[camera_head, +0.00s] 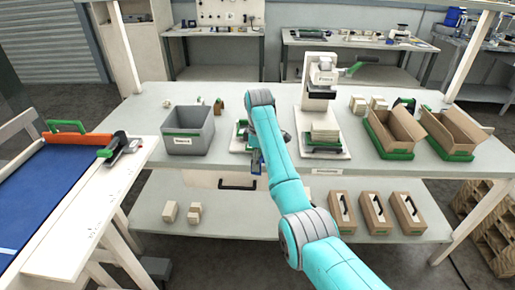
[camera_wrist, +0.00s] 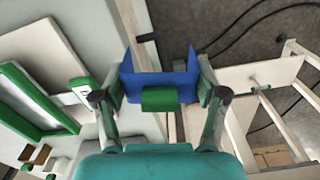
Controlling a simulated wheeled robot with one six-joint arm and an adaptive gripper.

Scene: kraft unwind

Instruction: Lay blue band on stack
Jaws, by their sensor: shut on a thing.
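My gripper (camera_wrist: 160,95) is shut on the blue band (camera_wrist: 160,80), a folded blue piece with upturned ends and a green grip block (camera_wrist: 159,100) between the fingers. In the head view the blue band (camera_head: 256,162) shows small beside my gripper, near the front edge of the bench, left of the press. The stack (camera_head: 325,131) of pale sheets stands on the white base plate under the press (camera_head: 320,80), to the right of my gripper. The band is apart from the stack. My arm hides part of the bench around the gripper.
A grey bin (camera_head: 188,135) stands to the left. Cardboard boxes in green trays (camera_head: 392,152) stand to the right. The bench (camera_head: 225,98) has free room behind the gripper. A table with a blue surface (camera_head: 45,190) is at far left.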

